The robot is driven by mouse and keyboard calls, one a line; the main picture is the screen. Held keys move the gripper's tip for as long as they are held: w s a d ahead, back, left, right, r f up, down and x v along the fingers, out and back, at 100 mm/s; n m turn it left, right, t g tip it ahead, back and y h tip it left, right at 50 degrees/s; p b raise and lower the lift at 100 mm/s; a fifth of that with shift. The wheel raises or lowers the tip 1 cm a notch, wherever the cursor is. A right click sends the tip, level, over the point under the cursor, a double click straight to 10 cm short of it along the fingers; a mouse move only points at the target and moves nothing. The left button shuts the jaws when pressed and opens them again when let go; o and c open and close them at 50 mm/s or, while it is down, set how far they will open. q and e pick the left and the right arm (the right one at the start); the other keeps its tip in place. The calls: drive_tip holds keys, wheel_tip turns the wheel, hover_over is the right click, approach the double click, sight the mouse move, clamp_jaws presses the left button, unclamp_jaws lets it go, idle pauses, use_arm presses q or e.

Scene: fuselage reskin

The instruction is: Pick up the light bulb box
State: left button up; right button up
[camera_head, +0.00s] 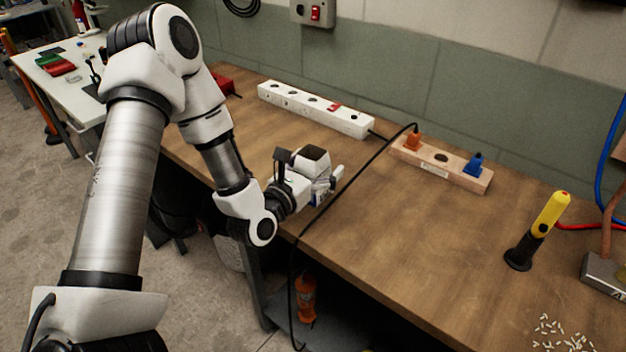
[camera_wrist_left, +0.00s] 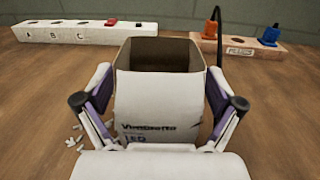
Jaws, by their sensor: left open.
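The light bulb box (camera_wrist_left: 158,95) is a small white open-topped carton with dark printing and a brown inside. In the left wrist view it stands upright on the wooden bench, between the two fingers of my left gripper (camera_wrist_left: 160,88). The fingers are open, one on each side of the box; I cannot tell whether either touches it. In the head view the box (camera_head: 312,156) is near the bench's front edge, partly hidden by my left gripper (camera_head: 316,182). My right gripper is not in view.
A white power strip (camera_head: 315,108) and a wooden socket block (camera_head: 440,163) lie along the wall. A black cable (camera_head: 362,168) crosses the bench just right of the box. A yellow and black tool (camera_head: 538,230) stands further right.

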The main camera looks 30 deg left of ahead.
use_arm(q)
drive_tip(key=shift+w+a, duration=0.1)
drive_tip(key=c, duration=1.1)
drive_tip(key=shift+c, duration=0.2)
